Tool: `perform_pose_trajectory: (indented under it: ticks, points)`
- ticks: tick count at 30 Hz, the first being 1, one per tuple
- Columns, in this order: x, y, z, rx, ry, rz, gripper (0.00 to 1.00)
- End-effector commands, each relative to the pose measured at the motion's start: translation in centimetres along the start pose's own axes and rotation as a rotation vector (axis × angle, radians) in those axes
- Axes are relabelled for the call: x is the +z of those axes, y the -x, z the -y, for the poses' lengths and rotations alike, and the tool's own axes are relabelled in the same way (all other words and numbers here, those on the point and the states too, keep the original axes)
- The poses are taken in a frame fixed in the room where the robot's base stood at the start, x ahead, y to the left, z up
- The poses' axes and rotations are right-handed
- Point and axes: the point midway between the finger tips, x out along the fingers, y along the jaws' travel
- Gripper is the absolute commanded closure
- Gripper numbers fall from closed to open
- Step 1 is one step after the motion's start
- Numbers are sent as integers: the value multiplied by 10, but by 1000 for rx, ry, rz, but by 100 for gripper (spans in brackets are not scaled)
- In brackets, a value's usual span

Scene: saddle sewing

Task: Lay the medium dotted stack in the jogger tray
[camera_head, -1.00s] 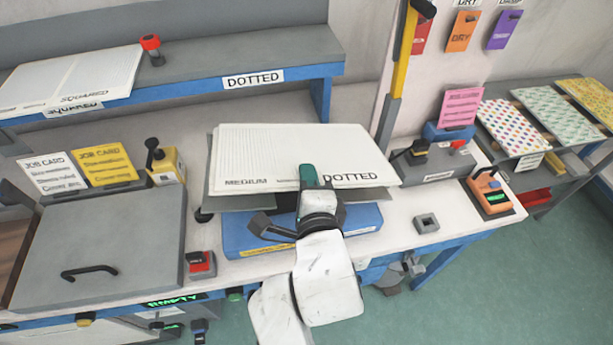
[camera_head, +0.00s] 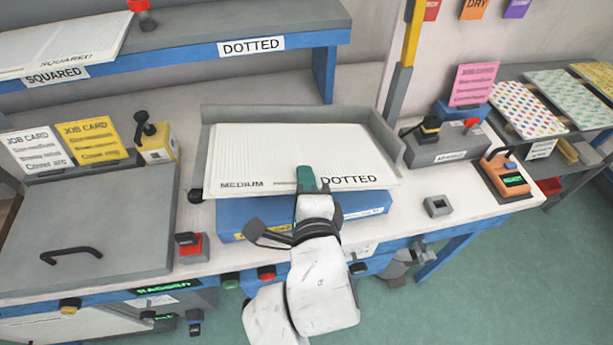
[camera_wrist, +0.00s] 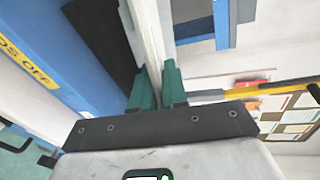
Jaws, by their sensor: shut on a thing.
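The medium dotted stack (camera_head: 300,155) is a white pad of sheets printed MEDIUM and DOTTED. It lies flat within the grey back and side walls of the jogger tray (camera_head: 290,113), above a blue base (camera_head: 365,203). My gripper (camera_head: 306,179) has its green fingers shut on the middle of the stack's front edge. In the wrist view the fingers (camera_wrist: 158,88) pinch the stack's edge (camera_wrist: 150,40). The stack hides the tray floor, so I cannot tell whether it rests fully on it.
A green display (camera_head: 166,287) below the bench seems to read RAGGED. A grey lidded box (camera_head: 85,220) and red button box (camera_head: 191,247) stand left. A grey MARKED-like labelled unit (camera_head: 445,145) stands right. A shelf (camera_head: 230,25) above holds a squared stack (camera_head: 60,40).

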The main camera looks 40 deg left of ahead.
Motion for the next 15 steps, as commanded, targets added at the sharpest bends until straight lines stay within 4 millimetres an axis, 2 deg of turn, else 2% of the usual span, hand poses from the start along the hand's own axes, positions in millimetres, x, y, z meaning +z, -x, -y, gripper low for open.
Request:
perform_pose_trajectory:
  ticks: [10, 11, 15]
  points:
    - [0, 0, -2, -5, 0, 1, 100]
    - [0, 0, -2, -5, 0, 1, 85]
    - [0, 0, -2, -4, -1, 1, 72]
